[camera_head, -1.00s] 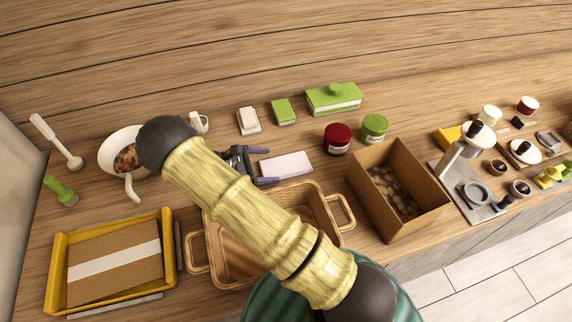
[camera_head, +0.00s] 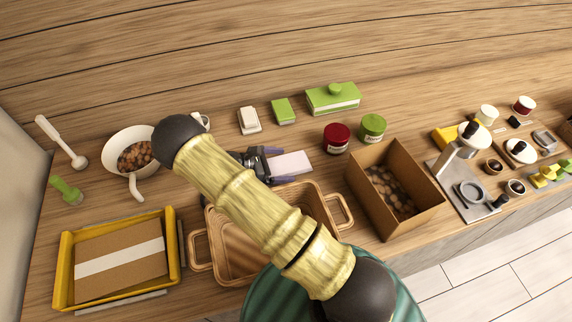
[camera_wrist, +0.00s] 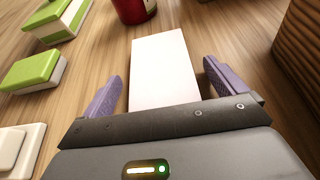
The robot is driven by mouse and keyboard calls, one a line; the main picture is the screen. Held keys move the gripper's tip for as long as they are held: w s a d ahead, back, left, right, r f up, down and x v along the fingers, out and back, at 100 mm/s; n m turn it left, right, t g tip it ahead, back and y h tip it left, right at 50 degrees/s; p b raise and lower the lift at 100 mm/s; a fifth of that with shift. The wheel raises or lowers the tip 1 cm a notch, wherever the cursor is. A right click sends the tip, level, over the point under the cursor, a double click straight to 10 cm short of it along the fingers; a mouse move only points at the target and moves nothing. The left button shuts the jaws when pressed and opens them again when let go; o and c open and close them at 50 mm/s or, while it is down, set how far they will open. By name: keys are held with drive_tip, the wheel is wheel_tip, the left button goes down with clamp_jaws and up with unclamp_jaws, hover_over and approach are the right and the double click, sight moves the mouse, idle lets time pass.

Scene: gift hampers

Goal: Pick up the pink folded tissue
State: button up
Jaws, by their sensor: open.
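The pink folded tissue (camera_head: 291,164) is a pale pink, flat rectangle lying on the wooden counter behind the wicker basket. In the wrist view the tissue (camera_wrist: 163,66) runs away from me, its near end between the two purple fingers. My gripper (camera_head: 277,165) is open around the tissue's near end, with one finger on each side. In the wrist view my gripper (camera_wrist: 163,88) shows a gap between each finger and the tissue's edges. The tissue's nearest end is hidden behind the gripper's dark body.
The wicker basket (camera_head: 343,211) stands just in front of the tissue. A red jar (camera_head: 336,138) and a green jar (camera_head: 373,128) stand to its right, near a cardboard box (camera_head: 412,210). A green-and-white block (camera_head: 283,111) and a white block (camera_head: 249,120) lie behind.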

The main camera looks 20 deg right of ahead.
sight(280, 165)
drive_tip(key=c, duration=1)
drive_tip(key=shift+r, duration=0.1)
drive_tip(key=shift+c, duration=0.2)
wheel_tip(280, 165, up, 18)
drive_tip(key=b, duration=0.3)
